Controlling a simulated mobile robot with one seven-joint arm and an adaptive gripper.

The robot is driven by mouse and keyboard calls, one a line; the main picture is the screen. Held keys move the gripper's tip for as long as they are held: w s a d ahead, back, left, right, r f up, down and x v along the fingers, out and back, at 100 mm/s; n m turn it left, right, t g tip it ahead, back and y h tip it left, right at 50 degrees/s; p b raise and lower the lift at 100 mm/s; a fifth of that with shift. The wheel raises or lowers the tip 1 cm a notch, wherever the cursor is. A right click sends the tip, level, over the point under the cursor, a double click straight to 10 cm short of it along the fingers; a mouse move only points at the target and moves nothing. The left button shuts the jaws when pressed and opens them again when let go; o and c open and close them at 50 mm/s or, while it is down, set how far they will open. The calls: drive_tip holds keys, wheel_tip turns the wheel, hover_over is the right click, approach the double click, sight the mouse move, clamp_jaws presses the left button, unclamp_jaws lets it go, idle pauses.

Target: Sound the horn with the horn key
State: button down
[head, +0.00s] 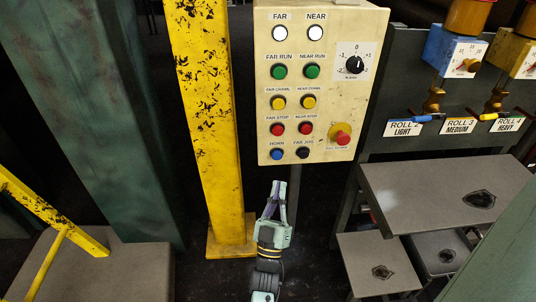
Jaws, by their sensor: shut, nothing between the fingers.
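The horn key is a blue round button (277,154) above which the label HORN is printed, at the lower left of the cream control panel (348,95). A dark button (303,153) labelled FAR JOG sits just right of it. My gripper (279,184) is shut and empty, pointing up toward the panel, and in the picture its tips are a little below the blue button. Its tips appear apart from the button, but the depth gap is hard to judge. The horn button is fully visible.
A yellow post (208,110) stands left of the panel. A red mushroom knob on a yellow base (341,134) is at the panel's lower right. A grey shelf (400,185) and blue and yellow valve boxes are to the right. A green column (100,110) stands at left.

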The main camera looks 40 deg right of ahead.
sight(277, 155)
drive_tip(key=w+d+b, duration=0.2)
drive_tip(key=w+d, duration=0.2)
drive_tip(key=w, duration=0.3)
drive_tip(key=shift+w+d, duration=0.25)
drive_tip(key=shift+d, duration=0.05)
drive_tip(key=shift+b, duration=0.35)
idle(1.2)
drive_tip(key=shift+w+d, duration=0.2)
drive_tip(key=shift+w, duration=0.15)
drive_tip(key=shift+w+d+b, duration=0.25)
drive_tip(key=shift+w+b, duration=0.2)
drive_tip(key=shift+b, duration=0.1)
idle(0.6)
idle(0.4)
drive_tip(key=shift+s+a, duration=0.5)
drive_tip(key=shift+s, duration=0.3)
drive_tip(key=shift+s+p, duration=0.1)
drive_tip(key=shift+p, duration=0.2)
